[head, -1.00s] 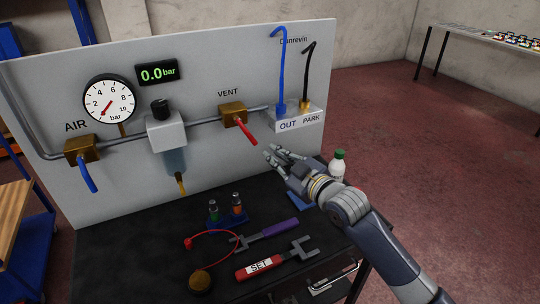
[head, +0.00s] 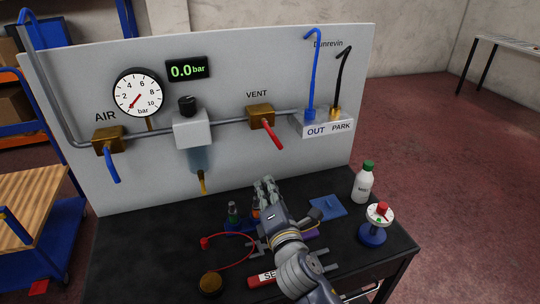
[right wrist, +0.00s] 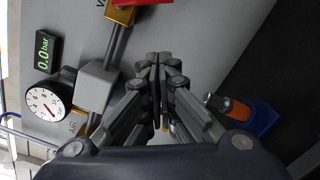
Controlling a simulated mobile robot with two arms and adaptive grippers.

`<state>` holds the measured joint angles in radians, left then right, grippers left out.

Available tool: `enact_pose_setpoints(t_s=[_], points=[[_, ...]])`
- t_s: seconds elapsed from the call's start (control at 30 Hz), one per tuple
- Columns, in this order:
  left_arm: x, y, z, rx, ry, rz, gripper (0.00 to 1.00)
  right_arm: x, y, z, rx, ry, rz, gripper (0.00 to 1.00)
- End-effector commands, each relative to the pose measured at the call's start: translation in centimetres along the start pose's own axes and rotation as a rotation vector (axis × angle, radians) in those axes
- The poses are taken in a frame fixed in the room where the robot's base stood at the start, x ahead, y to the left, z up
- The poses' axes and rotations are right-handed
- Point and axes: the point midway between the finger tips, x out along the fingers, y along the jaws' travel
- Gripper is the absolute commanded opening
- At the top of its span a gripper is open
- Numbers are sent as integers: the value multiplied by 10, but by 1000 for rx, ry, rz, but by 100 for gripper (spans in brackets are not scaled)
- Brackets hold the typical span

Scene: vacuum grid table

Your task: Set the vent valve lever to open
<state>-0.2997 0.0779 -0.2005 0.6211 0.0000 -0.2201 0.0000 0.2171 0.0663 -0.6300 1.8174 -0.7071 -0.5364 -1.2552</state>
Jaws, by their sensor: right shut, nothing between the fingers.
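The VENT valve is a brass block (head: 261,116) on the grey panel's pipe. Its red lever (head: 272,135) slants down and to the right in the head view. The lever also shows at the top edge of the right wrist view (right wrist: 130,3), partly cut off. My right gripper (head: 266,184) is below the lever, apart from it, over the bench near the small vials. Its fingers (right wrist: 158,60) are together with nothing between them. My left gripper is not in view.
The panel (head: 230,85) carries a gauge (head: 138,92) at zero, a 0.0 bar display (head: 188,68) and a blue AIR lever (head: 111,166). A white bottle (head: 363,182) and a blue-based device (head: 374,229) stand at the bench's right. A red-handled tool (head: 262,279) lies partly behind my arm.

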Motion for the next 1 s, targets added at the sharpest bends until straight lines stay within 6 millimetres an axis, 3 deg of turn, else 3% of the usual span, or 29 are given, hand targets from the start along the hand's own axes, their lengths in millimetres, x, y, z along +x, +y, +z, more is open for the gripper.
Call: enact_pose_setpoints(t_s=[0.57, 0.7, 1.0], points=[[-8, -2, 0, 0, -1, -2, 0, 91, 2, 1, 6, 1, 1, 0], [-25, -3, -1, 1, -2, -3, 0, 95, 4, 26, 1, 0, 0, 0], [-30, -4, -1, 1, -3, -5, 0, 99, 1, 40, 5, 1, 1, 0]])
